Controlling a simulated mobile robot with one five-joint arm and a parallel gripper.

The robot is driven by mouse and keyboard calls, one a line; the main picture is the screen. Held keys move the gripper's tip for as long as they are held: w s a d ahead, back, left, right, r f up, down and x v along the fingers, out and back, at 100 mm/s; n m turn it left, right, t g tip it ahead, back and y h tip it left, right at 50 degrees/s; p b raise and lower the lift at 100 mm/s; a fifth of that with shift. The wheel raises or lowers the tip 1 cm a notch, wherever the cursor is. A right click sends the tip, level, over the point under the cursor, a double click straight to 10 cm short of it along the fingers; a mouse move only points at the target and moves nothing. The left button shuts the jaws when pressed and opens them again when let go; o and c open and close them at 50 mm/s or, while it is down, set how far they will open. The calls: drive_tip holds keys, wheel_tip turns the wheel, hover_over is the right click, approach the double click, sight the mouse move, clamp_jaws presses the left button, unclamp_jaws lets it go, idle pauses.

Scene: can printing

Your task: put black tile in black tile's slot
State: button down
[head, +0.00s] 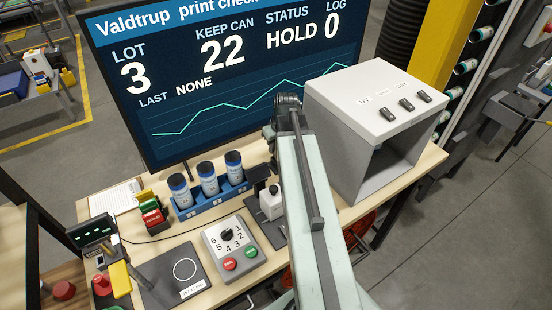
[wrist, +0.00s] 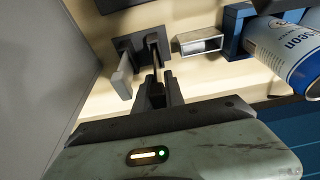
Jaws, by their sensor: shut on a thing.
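In the wrist view, my gripper (wrist: 155,82) has its two dark fingers close together on a thin, dark piece (wrist: 153,52), seen nearly edge-on. It looks like the black tile; its face is not visible. It is over or just in front of a dark base plate (wrist: 128,44), and I cannot tell whether they touch. A grey upright plate (wrist: 122,78) is just left of the fingers. In the head view my fingers and the held piece are hidden by my arm. The black tile's slot cannot be made out for certain.
A blue rack (head: 188,210) with three cans is left of my arm. A grey open box (head: 375,85) stands to the right. A large screen (head: 230,70) is behind. A dial box (head: 232,245) and coloured tiles (head: 152,215) are on the table's left part.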

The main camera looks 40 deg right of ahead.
sight(275, 159)
wheel_tip(275, 159, down, 4)
drive_tip(key=b, duration=0.3)
drive_tip(key=shift+b, duration=0.35)
drive_tip(key=shift+s+r, duration=0.1)
drive_tip(key=shift+r, duration=0.15)
drive_tip(key=shift+f, duration=0.2)
drive_tip(key=shift+s+a+f+b, duration=0.1)
drive_tip(key=shift+s+f+b, duration=0.15)
drive_tip(key=shift+b, duration=0.15)
drive_tip(key=c, duration=1.4)
unclamp_jaws()
drive_tip(key=shift+w+r+p, duration=0.1)
drive_tip(key=shift+r+p, duration=0.5)
drive_tip(key=shift+p, duration=0.15)
drive_tip(key=p+v, duration=1.1)
drive_tip(key=shift+r, duration=0.35)
